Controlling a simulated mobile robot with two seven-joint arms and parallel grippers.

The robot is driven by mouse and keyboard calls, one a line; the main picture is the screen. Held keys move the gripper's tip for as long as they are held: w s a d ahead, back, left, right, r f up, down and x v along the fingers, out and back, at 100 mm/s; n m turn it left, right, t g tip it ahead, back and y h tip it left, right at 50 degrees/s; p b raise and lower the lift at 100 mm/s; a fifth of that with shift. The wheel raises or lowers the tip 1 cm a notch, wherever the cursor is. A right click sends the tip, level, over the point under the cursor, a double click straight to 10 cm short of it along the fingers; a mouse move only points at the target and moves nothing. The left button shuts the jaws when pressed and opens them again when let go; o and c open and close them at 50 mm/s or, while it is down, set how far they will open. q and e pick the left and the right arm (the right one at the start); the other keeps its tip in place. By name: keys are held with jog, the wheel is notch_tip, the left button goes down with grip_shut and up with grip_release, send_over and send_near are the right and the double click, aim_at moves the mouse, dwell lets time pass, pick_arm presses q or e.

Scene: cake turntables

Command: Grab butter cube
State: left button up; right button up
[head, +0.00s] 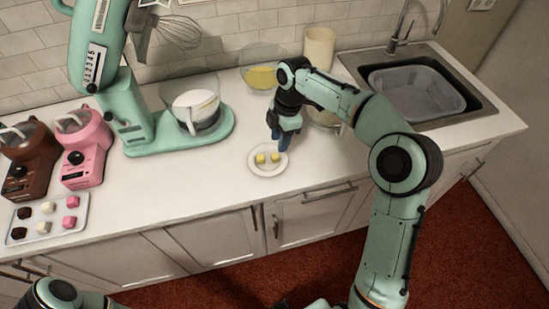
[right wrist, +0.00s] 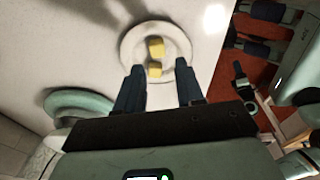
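Two yellow butter cubes, one on the left (head: 260,158) and one on the right (head: 275,157), sit apart on a small white plate (head: 268,170) near the counter's front edge. In the right wrist view the cubes show as a farther one (right wrist: 156,48) and a nearer one (right wrist: 154,69). My right gripper (head: 277,136) points down just behind and above the plate. In the right wrist view its two fingers (right wrist: 160,85) are spread wide with nothing between them, and the nearer cube lies ahead, between their lines. My left gripper is not in view; only part of my left arm shows at the bottom left.
A mint stand mixer (head: 140,130) with a glass bowl (head: 195,108) stands left of the plate. A bowl of yellow contents (head: 262,77) and a cream canister (head: 319,47) stand behind. A sink (head: 415,90) is at right. The counter around the plate is clear.

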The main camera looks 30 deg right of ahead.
aim_at(275, 155)
jog(key=shift+w+a+f, duration=0.1)
jog(key=shift+f, duration=0.5)
jog(key=shift+w+a+f, duration=0.1)
jog(key=shift+f, duration=0.45)
jog(key=f, duration=0.4)
jog(key=shift+a+f+b, duration=0.25)
jog(key=shift+a+b, duration=0.05)
jog(key=shift+a, duration=0.05)
grip_shut()
